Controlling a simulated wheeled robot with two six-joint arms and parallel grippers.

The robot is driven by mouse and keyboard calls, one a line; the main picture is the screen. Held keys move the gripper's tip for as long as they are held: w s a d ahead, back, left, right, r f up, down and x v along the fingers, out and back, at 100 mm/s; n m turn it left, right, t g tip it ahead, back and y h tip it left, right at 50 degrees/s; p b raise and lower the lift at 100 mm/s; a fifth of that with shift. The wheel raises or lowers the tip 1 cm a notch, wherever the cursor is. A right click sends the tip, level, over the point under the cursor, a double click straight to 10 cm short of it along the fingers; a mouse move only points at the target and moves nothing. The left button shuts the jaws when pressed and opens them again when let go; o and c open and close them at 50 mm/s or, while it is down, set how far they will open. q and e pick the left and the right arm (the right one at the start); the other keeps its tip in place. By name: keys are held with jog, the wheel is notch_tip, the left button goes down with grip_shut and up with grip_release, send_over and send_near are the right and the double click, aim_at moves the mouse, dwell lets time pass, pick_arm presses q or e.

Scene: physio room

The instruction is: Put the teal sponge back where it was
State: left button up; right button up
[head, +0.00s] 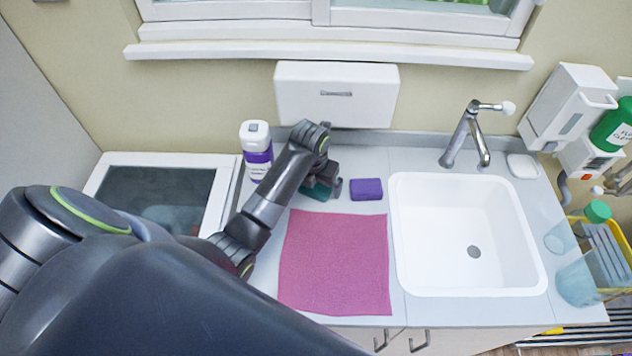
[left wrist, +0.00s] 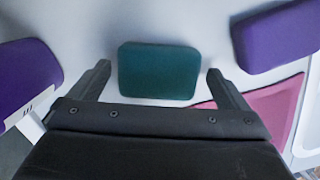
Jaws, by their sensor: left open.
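The teal sponge (head: 316,192) lies on the counter behind the pink cloth, partly hidden by my left gripper (head: 328,188) in the head view. In the left wrist view the teal sponge (left wrist: 159,71) shows whole, between and slightly beyond the two fingers. My left gripper (left wrist: 159,82) is open, with a finger on each side of the sponge and a visible gap to each. My right gripper is in neither view.
A purple sponge (head: 366,189) lies just right of the teal one. A white bottle with a purple label (head: 257,152) stands to the left. The pink cloth (head: 335,262) lies in front, the white sink (head: 468,287) to the right. A white dispenser (head: 337,94) is behind.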

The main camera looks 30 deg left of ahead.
aim_at(315, 187)
pick_arm(q)
jog(key=r, duration=0.2)
jog(key=r+b, duration=0.1)
jog(key=r, duration=0.1)
jog(key=s+r, duration=0.1)
jog(key=r, duration=0.2)
jog(key=shift+r+b, duration=0.1)
jog(key=shift+b, duration=0.2)
jog(key=r+p, duration=0.4)
jog(key=r, duration=0.1)
jog(key=shift+s+d, duration=0.1)
jog(key=shift+s, duration=0.3)
jog(key=shift+f, duration=0.1)
